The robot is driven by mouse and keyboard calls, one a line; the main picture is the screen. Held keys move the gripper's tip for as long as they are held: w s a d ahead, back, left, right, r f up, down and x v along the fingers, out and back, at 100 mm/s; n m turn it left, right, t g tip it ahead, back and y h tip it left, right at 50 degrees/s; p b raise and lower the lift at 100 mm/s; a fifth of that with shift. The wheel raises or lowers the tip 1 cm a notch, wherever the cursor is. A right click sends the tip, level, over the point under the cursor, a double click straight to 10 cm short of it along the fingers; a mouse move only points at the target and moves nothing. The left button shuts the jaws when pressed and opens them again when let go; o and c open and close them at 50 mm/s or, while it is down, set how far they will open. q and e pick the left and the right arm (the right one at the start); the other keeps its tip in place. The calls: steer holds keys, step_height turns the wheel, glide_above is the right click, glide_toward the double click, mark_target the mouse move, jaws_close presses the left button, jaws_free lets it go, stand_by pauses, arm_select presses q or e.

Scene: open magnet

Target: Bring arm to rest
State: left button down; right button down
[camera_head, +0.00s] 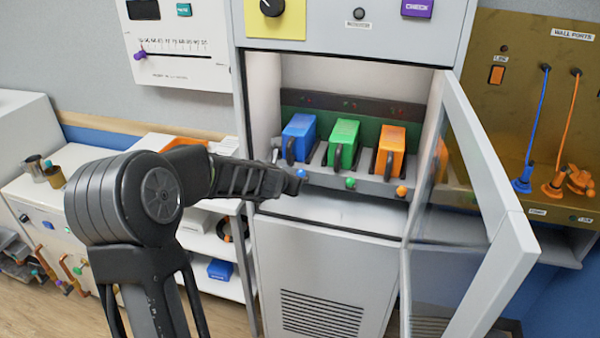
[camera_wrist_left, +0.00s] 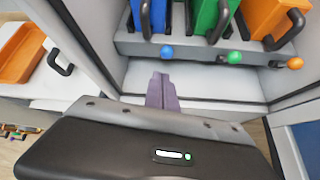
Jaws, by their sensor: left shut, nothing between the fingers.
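My left arm (camera_head: 125,200) reaches in from the left in the head view, bent at a round black joint. Its gripper (camera_wrist_left: 162,78) is shut and empty in the wrist view, its fingertips just in front of the cabinet's opening, below the blue knob (camera_wrist_left: 167,52). In the head view the hand is at the left side of the open cabinet (camera_head: 330,255), and its fingertips are hard to make out. Inside stand a blue module (camera_head: 299,136), a green module (camera_head: 343,143) and an orange module (camera_head: 390,150), each with a black handle. My right gripper is not in view.
The cabinet door (camera_head: 485,200) stands open to the right. Beyond it is a brown wall panel (camera_head: 515,90) with blue and orange cables. A white shelf unit (camera_head: 205,245) with an orange tray (camera_wrist_left: 22,52) is at the left. Floor shows at the lower left.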

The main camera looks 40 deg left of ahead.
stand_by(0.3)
arm_select(q)
steer(key=s+d+f+m+g+h, duration=0.2)
steer(key=s+d+f+m, duration=0.2)
steer(key=d+f+m, duration=0.65)
steer(key=s+d+f+m+g+h, duration=0.15)
steer(key=s+d+f+m, duration=0.25)
steer(key=d+f+m, duration=0.65)
steer(key=s+d+f+m+g+h, duration=0.2)
steer(key=s+d+f+m, duration=0.5)
steer(key=s, duration=0.5)
steer(key=s+d+f+m+g+h, duration=0.2)
steer(key=s+d+f+m+g, duration=0.2)
steer(key=s+d+f+m, duration=0.4)
steer(key=s+d, duration=0.4)
steer(key=shift+s+d+f+h+b, duration=0.3)
steer(key=shift+s+h+b, duration=0.05)
